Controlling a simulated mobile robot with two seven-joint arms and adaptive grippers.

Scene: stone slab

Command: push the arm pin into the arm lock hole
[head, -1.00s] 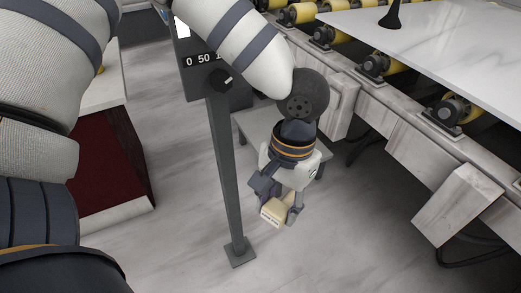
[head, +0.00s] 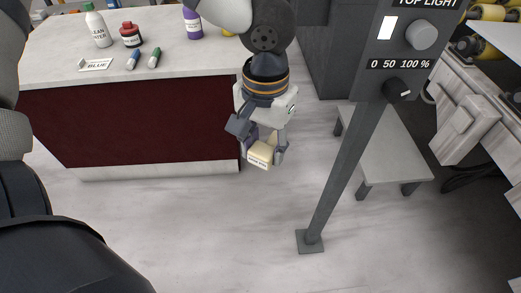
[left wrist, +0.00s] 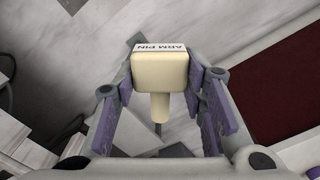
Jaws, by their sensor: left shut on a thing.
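The arm pin (head: 261,154) is a cream block with a label reading ARM PIN. My left gripper (head: 264,148) is shut on it and holds it in the air in front of the red-fronted counter. In the left wrist view the arm pin (left wrist: 160,70) sits between the purple finger pads (left wrist: 165,98), with a short round shank pointing toward the bottom of the picture. My right gripper is not in view. The arm lock hole is not visible in either view.
A grey control post (head: 345,175) with a TOP LIGHT box (head: 408,50) stands right of my gripper. A low grey bench (head: 390,150) is behind it. The floor in front is clear.

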